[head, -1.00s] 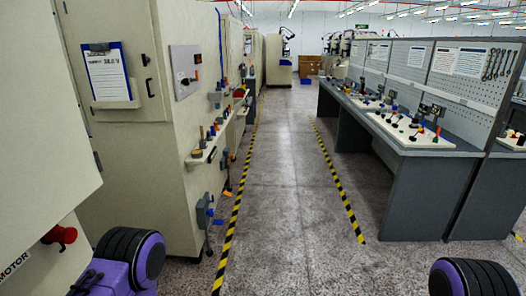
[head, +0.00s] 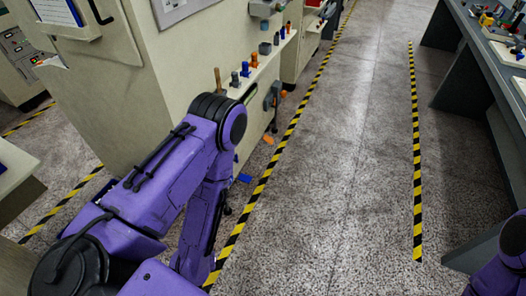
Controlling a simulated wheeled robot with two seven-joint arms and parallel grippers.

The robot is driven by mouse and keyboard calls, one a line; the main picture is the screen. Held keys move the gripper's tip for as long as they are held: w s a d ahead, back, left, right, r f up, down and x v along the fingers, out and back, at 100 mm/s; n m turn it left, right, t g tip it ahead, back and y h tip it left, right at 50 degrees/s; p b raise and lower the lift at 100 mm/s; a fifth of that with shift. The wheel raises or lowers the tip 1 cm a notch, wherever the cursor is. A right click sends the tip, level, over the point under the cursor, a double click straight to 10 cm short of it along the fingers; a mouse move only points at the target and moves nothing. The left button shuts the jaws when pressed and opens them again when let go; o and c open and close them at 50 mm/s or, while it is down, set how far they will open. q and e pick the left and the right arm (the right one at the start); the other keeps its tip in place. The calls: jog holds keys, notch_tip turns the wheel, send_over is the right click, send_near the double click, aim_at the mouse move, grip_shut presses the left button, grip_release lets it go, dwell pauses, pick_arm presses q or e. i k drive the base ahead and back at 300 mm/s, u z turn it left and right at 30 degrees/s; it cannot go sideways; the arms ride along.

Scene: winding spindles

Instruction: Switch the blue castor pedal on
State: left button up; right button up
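A small blue pedal (head: 245,178) sticks out low beside the machine cabinet, near the floor, and its position on or off cannot be told. It lies just right of my purple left arm, which covers the housing behind it. A dark part (head: 226,209) hangs a little below the pedal, close to the arm. My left arm reaches up from the lower left, bends at a black joint and points down; its gripper is not visible. Only a piece of my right arm shows at the lower right edge, without its gripper.
An orange pedal (head: 268,139) sits farther along the cabinet (head: 190,70). A ledge (head: 262,72) carries several coloured knobs and levers. Yellow-black floor tape (head: 290,135) runs alongside. The aisle floor (head: 345,150) is clear, with a grey workbench (head: 455,75) at the right.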

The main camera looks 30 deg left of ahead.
aim_at(247, 179)
jog(key=i, duration=2)
jog(key=u, duration=1.4)
